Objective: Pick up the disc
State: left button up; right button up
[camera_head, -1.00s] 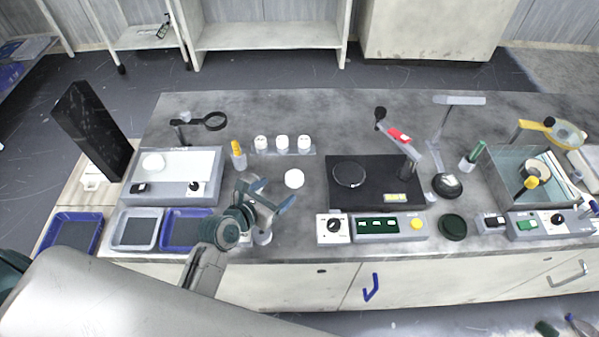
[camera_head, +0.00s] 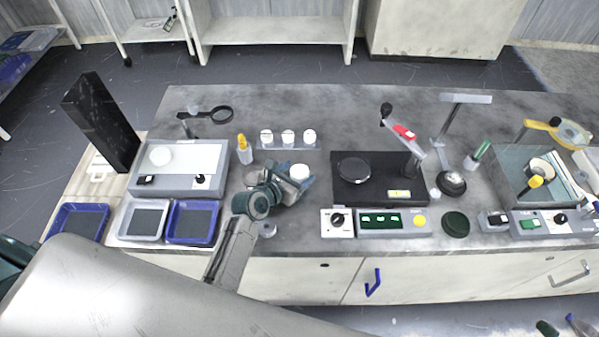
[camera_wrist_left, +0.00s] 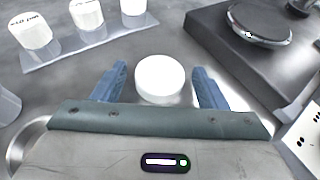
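The white round disc (camera_head: 299,172) lies on the grey worktop, left of the black polishing machine. In the left wrist view the disc (camera_wrist_left: 160,76) sits between the two blue fingers, with a gap on each side. My left gripper (camera_head: 290,178) is open and low over the worktop, its fingers around the disc without visibly touching it. The gripper hides part of the disc's near side in the head view. My right gripper is not in view.
A rack with white jars (camera_head: 288,138) stands behind the disc, and a yellow-capped bottle (camera_head: 244,150) is left of it. The black polishing machine (camera_head: 378,192) is close on the right. Blue trays (camera_head: 193,222) lie at the left front.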

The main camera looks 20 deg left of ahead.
pick_arm(q)
jog(key=c, duration=0.9)
jog(key=shift+o, duration=0.2)
